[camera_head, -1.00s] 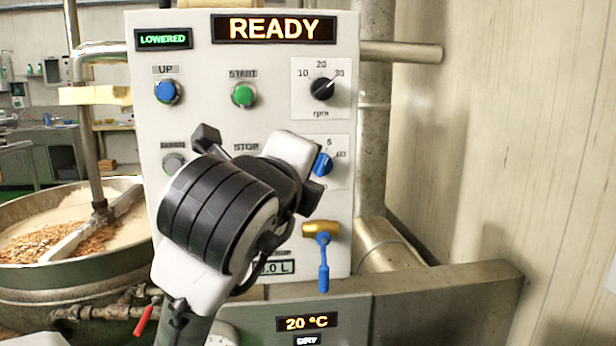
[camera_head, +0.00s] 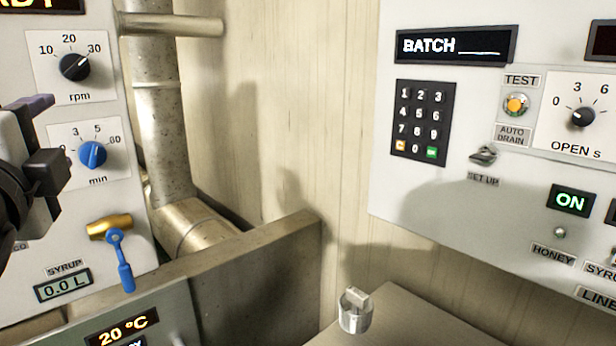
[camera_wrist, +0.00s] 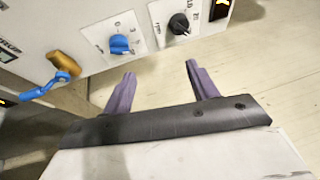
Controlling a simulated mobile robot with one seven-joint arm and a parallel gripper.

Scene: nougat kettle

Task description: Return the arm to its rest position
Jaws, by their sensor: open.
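My gripper shows at the left edge of the head view, where only part of it is in frame. In the wrist view my gripper (camera_wrist: 160,72) has its two purple fingers apart with nothing between them. The fingers point toward the white control panel (camera_wrist: 90,20) and the pale wall. The panel carries a blue minutes knob (camera_head: 92,154), a black rpm knob (camera_head: 74,67) and a brass valve with a blue lever (camera_head: 122,262). In the head view my arm covers part of this panel's left side. I cannot tell the gap between fingers and panel.
A second panel (camera_head: 450,200) on the right has a keypad (camera_head: 423,122), a BATCH display (camera_head: 456,46), a toggle switch (camera_head: 484,155) and an OPEN s knob (camera_head: 583,117).

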